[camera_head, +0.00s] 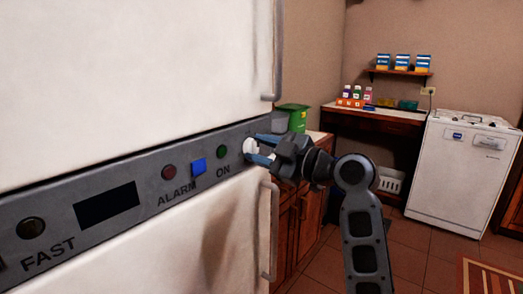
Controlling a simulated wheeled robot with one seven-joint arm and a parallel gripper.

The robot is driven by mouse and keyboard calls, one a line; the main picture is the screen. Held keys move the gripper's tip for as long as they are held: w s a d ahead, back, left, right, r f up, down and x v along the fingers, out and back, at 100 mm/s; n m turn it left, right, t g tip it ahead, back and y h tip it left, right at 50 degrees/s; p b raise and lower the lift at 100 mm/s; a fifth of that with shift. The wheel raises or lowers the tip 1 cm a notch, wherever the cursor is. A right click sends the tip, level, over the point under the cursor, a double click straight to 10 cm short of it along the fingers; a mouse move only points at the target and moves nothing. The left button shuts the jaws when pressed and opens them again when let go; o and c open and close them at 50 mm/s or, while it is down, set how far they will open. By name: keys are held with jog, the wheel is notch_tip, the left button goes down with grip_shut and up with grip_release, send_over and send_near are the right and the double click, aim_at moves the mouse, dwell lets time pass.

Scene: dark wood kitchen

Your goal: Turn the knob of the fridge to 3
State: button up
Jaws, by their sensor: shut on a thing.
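The fridge (130,70) is white and fills the left of the view, with a grey control panel (70,218) running across it between two doors. A white round knob (250,146) sits near the panel's right end, to the right of the "ON" label. My gripper (260,149) comes from the right and is shut on the knob, with its blue fingers above and below it. The knob's number marks and pointer cannot be made out, so its setting cannot be read.
Door handles (268,232) stand out close to my gripper. A green container (293,116) is on the counter behind.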

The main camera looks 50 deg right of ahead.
jog(key=m+p, duration=0.1)
jog(key=m, duration=0.3)
jog(key=shift+r+m, duration=0.1)
jog(key=shift+m, duration=0.2)
jog(key=m+p, duration=0.1)
jog(key=m, duration=0.2)
jog(key=shift+m+p, duration=0.35)
jog(key=shift+m, duration=0.05)
jog(key=m+p, duration=0.1)
jog(key=m, duration=0.2)
jog(key=shift+m+p, duration=0.3)
jog(key=shift+p, duration=0.05)
jog(key=m+p, duration=0.2)
jog(key=m, duration=0.2)
jog(key=shift+r+m+p, duration=0.1)
jog(key=shift+m+p, duration=0.2)
jog(key=shift+p, duration=0.05)
jog(key=m+p, duration=0.2)
jog(key=m, duration=0.1)
jog(key=shift+m, duration=0.3)
jog(key=m+p, duration=0.2)
jog(key=m, duration=0.1)
jog(key=shift+m, duration=0.3)
jog(key=m, duration=0.3)
jog(key=m+p, duration=0.1)
jog(key=m, duration=0.1)
jog(key=shift+f+m, duration=0.2)
jog(key=shift+m, duration=0.2)
